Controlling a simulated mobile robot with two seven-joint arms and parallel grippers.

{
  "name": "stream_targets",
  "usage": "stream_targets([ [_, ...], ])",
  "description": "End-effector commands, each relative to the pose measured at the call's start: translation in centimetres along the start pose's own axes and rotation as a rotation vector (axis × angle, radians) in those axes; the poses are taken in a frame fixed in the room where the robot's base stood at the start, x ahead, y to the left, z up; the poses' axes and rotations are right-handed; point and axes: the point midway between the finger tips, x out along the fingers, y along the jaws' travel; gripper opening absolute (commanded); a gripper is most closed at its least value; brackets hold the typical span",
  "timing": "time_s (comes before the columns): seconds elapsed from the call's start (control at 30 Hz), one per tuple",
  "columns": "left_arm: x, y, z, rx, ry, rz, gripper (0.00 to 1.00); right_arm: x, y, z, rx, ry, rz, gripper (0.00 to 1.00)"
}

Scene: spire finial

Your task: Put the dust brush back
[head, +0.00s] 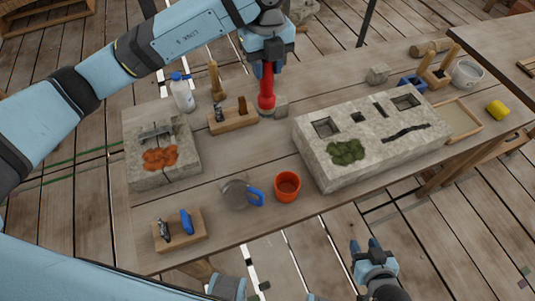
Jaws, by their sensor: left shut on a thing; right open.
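My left gripper (267,58) points down at the back of the worktable (230,200) and is shut on the top of a red thing (266,92). The red thing is upright, narrow above and wider below, like a bottle. I cannot tell whether its base touches the table. A wooden holder (228,124) with a metal tool and a brown-handled piece stands just left of it. I cannot surely tell which thing is the dust brush. My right gripper (366,246) is open and empty, off the table's front edge.
A large stone block (350,163) with sockets lies right; a smaller one (150,178) lies left. A white bottle (183,92), wooden tool (217,84), orange cup (287,188), blue-handled jug (238,193) and front tool block (190,240) stand about. The middle left tabletop is clear.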

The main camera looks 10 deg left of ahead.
Motion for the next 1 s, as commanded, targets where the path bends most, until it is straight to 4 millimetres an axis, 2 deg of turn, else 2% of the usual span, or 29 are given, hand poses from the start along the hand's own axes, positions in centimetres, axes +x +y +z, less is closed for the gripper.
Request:
stream_targets([
  [0.13,0.3,-0.2,-0.1,-0.062,0.001,0.002,0.00,0.0,0.0,0.0,0.000,0.000,0.000,0.43],
  [0.23,1.8,-0.2,-0.1,-0.072,0.002,0.005,0.00,-0.1,0.0,-0.3,0.000,0.000,0.000,0.43],
  [0.6,11.5,-0.1,-0.2,-0.070,0.003,0.004,0.00,-1.0,0.0,-1.6,-0.001,0.002,0.000,0.43],
  [0.7,13.6,-0.1,-0.1,-0.068,0.002,0.004,0.00,-1.1,0.0,-1.8,-0.001,0.003,0.000,0.43],
  [0.8,14.9,-0.2,-0.1,-0.069,0.000,0.002,0.00,-1.2,0.0,-1.9,-0.001,0.003,0.001,0.43],
  [1.0,16.3,-0.2,-0.1,-0.068,0.001,0.001,0.00,-1.2,0.0,-2.0,-0.001,0.003,0.001,0.43],
])
